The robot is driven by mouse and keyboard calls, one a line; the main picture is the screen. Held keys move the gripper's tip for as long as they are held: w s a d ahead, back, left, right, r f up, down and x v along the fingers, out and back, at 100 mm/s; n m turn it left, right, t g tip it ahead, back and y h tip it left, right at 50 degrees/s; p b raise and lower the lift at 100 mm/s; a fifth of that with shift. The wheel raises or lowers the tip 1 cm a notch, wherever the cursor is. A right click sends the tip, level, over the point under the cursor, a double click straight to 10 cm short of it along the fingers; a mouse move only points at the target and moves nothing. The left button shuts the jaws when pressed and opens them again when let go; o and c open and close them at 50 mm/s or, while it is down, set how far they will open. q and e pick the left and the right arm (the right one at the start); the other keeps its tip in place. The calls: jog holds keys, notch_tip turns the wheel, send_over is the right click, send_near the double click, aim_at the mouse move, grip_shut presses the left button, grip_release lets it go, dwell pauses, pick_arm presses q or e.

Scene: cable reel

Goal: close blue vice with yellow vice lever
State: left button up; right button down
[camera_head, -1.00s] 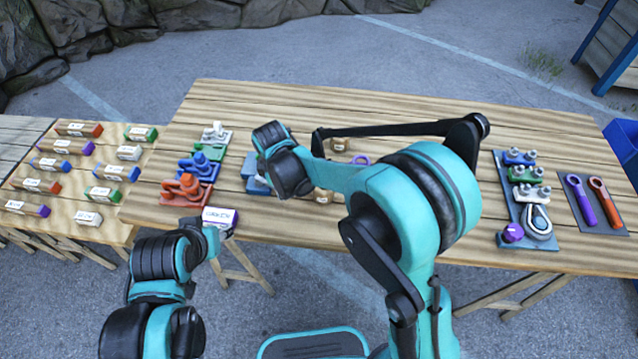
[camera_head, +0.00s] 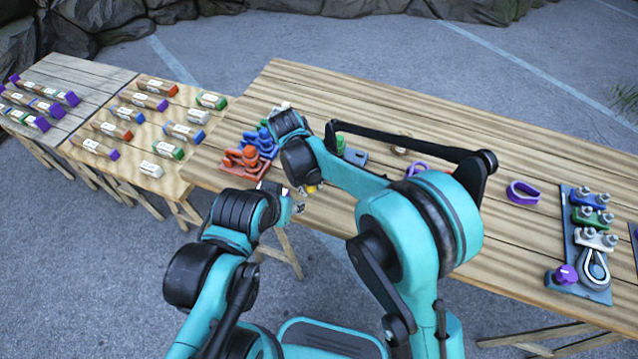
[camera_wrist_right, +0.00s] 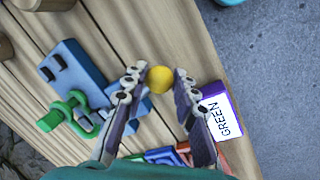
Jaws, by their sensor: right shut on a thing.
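My right gripper (camera_wrist_right: 159,78) is shut on the yellow vice lever, whose round yellow end (camera_wrist_right: 160,80) shows between the fingertips in the right wrist view. In the head view a yellow bit (camera_head: 312,188) shows just below my right wrist. The blue vice (camera_head: 262,143) sits on the table in the row at the left, behind the orange vice (camera_head: 242,163). Part of that row shows at the bottom of the right wrist view. My left gripper (camera_head: 295,203) is near the table's front edge; its fingers are too hidden to judge.
A white label box reading GREEN with a purple edge (camera_wrist_right: 218,112) lies by the table's front edge. A blue base with a green clamp (camera_wrist_right: 68,112) is beside my right gripper. A purple shackle (camera_head: 523,192) and a grey fixture board (camera_head: 572,240) lie to the right.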

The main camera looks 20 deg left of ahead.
jog(key=shift+w+a+m+g, duration=0.15)
jog(key=shift+a+m+g, duration=0.05)
jog(key=shift+a+m, duration=0.85)
jog(key=shift+w+a+m+g, duration=0.1)
jog(key=shift+a+m+g, duration=0.1)
jog(key=shift+a+m, duration=0.8)
jog(key=shift+d+m, duration=0.15)
jog(key=shift+m, duration=0.1)
jog(key=c, duration=1.2)
grip_release()
jog(key=r, duration=0.4)
jog(key=a+r, duration=0.1)
jog(key=r, duration=0.3)
jog(key=a+r, duration=0.1)
jog(key=r, duration=0.2)
jog(key=shift+s+a+r, duration=0.15)
jog(key=shift+s+r, duration=0.15)
jog(key=shift+r, duration=0.1)
